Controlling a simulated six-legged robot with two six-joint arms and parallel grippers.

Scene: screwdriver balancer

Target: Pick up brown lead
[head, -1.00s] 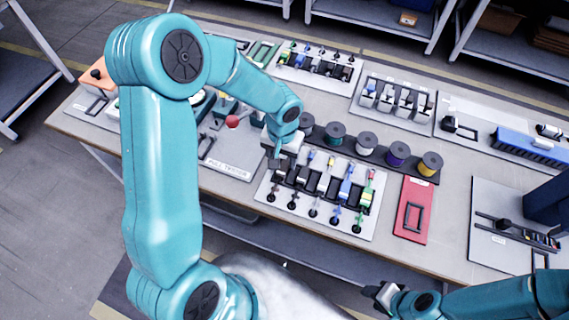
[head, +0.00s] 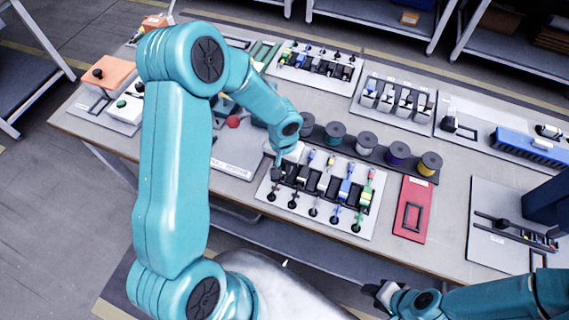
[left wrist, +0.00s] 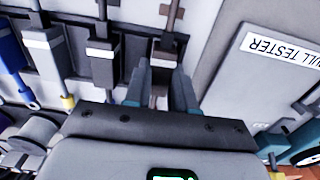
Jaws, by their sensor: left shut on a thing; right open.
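The brown lead (left wrist: 174,18) is at the top of the left wrist view, with a white band on its holder end. It belongs to the leftmost slot of the front lead rack (head: 318,220) in the head view, where my gripper partly hides it. My left gripper (head: 278,168) is down at that slot. In the left wrist view, its two fingers (left wrist: 160,92) are shut around the lead's near end. The lead still lies in line with its slot. My right gripper (head: 383,292) is open and empty, off the table's front edge.
A row of spools (head: 369,144) lies behind. The pull tester plate (head: 235,155) is to the left, a red tray (head: 412,208) to the right.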

